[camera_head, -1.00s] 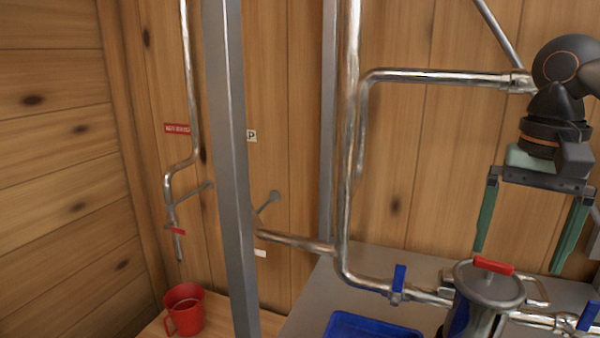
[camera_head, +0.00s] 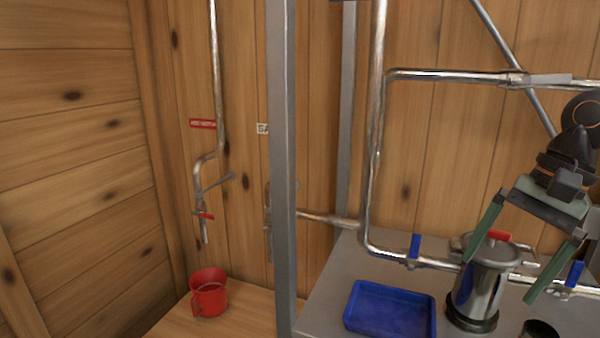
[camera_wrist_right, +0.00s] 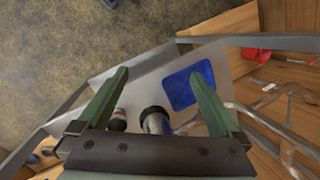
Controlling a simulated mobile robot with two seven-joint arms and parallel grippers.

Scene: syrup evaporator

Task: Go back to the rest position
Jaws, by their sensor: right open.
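My right gripper (camera_head: 507,254) is at the right of the head view, tilted, with its two green fingers spread wide and pointing down and left. Nothing is between the fingers. In the head view the left finger overlaps the metal canister with a red-handled lid (camera_head: 485,280); I cannot tell a contact. In the right wrist view my right gripper (camera_wrist_right: 160,90) is open above the metal table, with the canister (camera_wrist_right: 155,120) and the blue tray (camera_wrist_right: 181,88) below it. My left gripper is not in view.
Metal pipes with blue-handled valves (camera_head: 414,248) run behind the canister. A grey post (camera_head: 282,180) stands in front of the table's left side. A red mug (camera_head: 208,294) stands on the wooden surface at left. A dark round container (camera_head: 539,330) is at the lower right.

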